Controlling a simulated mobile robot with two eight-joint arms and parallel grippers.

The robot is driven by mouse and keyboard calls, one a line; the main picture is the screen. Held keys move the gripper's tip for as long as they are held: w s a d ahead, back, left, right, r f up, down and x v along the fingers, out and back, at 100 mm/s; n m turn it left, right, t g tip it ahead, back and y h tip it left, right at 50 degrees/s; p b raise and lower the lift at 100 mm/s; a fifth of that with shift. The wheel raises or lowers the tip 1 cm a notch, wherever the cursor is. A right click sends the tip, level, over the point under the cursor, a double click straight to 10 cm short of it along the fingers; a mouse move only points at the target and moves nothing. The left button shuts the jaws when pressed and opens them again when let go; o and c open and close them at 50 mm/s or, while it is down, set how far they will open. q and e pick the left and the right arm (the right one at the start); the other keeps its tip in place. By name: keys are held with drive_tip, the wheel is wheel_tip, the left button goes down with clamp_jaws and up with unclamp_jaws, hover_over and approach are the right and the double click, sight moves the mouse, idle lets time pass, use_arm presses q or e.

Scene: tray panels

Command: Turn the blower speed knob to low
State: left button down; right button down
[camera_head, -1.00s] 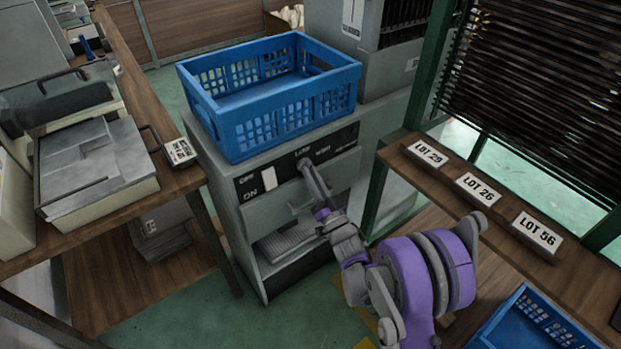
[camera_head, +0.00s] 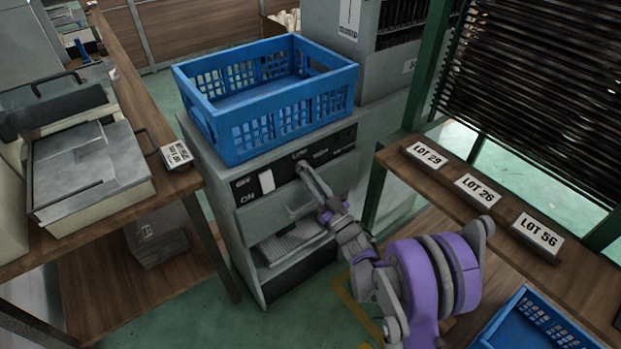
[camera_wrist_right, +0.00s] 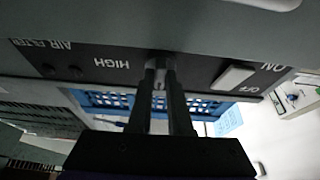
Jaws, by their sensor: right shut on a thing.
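The blower unit (camera_head: 222,163) is a grey cabinet with a black control panel (camera_head: 286,176) across its front top. The speed knob (camera_wrist_right: 158,62) is a small grey piece at the panel's edge in the wrist view, mostly covered by my fingers. My right gripper (camera_head: 304,170) reaches the panel from the lower right, shut on the knob; its fingers also show in the wrist view (camera_wrist_right: 160,84). The LOW label (camera_head: 300,153) is above the knob in the head view. The HIGH label (camera_wrist_right: 111,64) reads upside down in the wrist view. The knob's pointing direction is hidden.
A white rocker switch (camera_head: 267,181) sits beside the knob, by OFF and ON. A blue crate (camera_head: 270,130) stands on the cabinet just above the panel. A wooden bench (camera_head: 150,120) is at left; a shelf with lot signs (camera_head: 478,190) is at right.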

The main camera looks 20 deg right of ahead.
drive_tip(key=c, duration=0.8)
unclamp_jaws()
drive_tip(key=shift+c, duration=0.2)
drive_tip(key=shift+s, duration=0.1)
drive_tip(key=v, duration=1)
drive_tip(key=shift+s+d+f, duration=0.15)
drive_tip(key=shift+s, duration=0.1)
